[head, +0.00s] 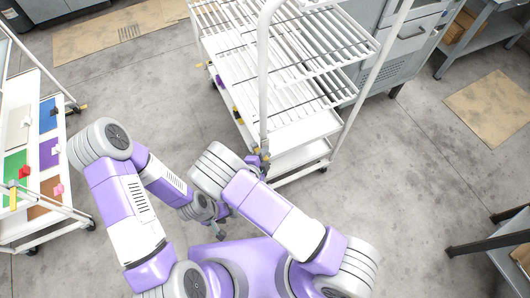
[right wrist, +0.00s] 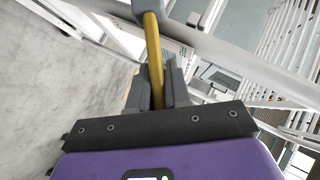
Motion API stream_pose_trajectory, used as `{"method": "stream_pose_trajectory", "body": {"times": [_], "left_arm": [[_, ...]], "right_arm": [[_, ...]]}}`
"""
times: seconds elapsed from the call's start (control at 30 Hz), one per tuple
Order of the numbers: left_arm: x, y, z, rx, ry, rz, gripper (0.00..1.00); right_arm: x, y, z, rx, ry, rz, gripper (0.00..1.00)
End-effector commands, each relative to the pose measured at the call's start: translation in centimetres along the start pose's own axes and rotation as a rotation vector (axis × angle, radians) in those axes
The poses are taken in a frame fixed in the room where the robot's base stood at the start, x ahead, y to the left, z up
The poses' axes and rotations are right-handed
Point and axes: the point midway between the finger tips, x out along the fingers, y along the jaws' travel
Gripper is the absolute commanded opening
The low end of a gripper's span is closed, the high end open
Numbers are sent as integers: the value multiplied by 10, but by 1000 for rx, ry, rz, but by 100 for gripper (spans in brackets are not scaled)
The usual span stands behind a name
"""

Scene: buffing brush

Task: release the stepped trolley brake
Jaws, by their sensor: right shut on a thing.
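The white slatted-shelf trolley (head: 290,60) stands at the top middle of the head view, with an upright tube at its near corner. In the right wrist view a yellow lever (right wrist: 153,45) runs from a grey fitting (right wrist: 150,8) down between the dark fingers of my right gripper (right wrist: 155,88). The gripper is shut on this lever. In the head view my right gripper (head: 257,161) is small and partly hidden by my arm, near the foot of the trolley's tube. My left gripper (head: 220,235) hangs low near my base, apart from the trolley; its fingers are too small to read.
A white cart (head: 68,160) with coloured panels stands at the left. A grey cabinet (head: 400,60) is behind the trolley. A dark-legged bench (head: 510,235) is at the lower right.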

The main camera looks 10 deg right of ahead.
Motion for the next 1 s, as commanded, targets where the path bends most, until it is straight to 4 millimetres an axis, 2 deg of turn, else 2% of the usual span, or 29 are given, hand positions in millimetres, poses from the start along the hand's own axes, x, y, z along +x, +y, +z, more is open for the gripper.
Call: {"method": "stream_pose_trajectory", "body": {"times": [0.5, 0.53, 0.63, 0.87, 1.0], "left_arm": [[-3, 1, 0, 0, 0, 0, 38], [-3, 1, 0, 0, 0, 0, 38], [-3, 1, 0, 0, 0, 0, 38], [-4, 1, 0, 0, 0, 0, 38], [-6, 2, 0, 0, 0, 0, 38]], "right_arm": [[0, -1, 0, -13, 3, 14, 0], [0, -1, 0, -13, 3, 14, 22], [0, -1, 0, -13, 2, 14, 37], [0, -2, 0, -13, 1, 14, 38], [-4, -10, -4, -12, 1, 13, 38]]}}
